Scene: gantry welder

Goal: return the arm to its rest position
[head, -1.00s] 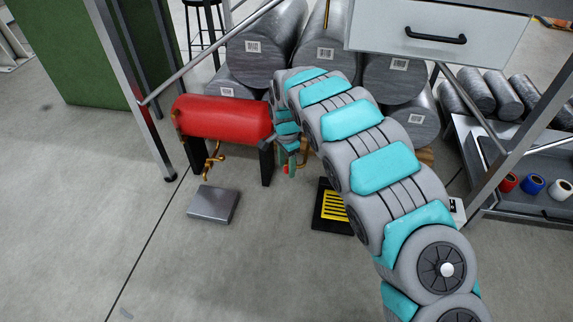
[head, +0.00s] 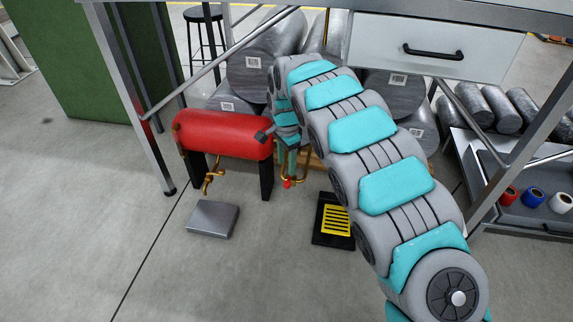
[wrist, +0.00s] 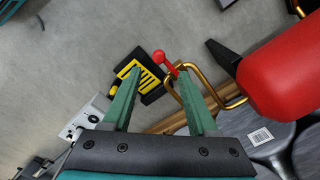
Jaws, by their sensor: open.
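My gripper (head: 288,168) hangs pointing down at the end of my arm, just right of the red tank (head: 222,133) in the head view. In the wrist view its two green fingers (wrist: 160,76) are apart with nothing held between them. A bent brass pipe (wrist: 196,88) from the tank passes by the right finger. A red ball-ended lever (wrist: 159,57) shows just beyond the fingertips; whether a finger touches the pipe or lever I cannot tell. My arm reaches forward from the lower right under the table edge.
A table with a white drawer (head: 433,47) overhangs the arm. Grey cylinders (head: 262,60) are stacked behind. A metal block (head: 212,219) and a black-yellow floor plate (head: 334,220) lie on the floor. A shelf with tape rolls (head: 533,187) stands right. Floor at left front is clear.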

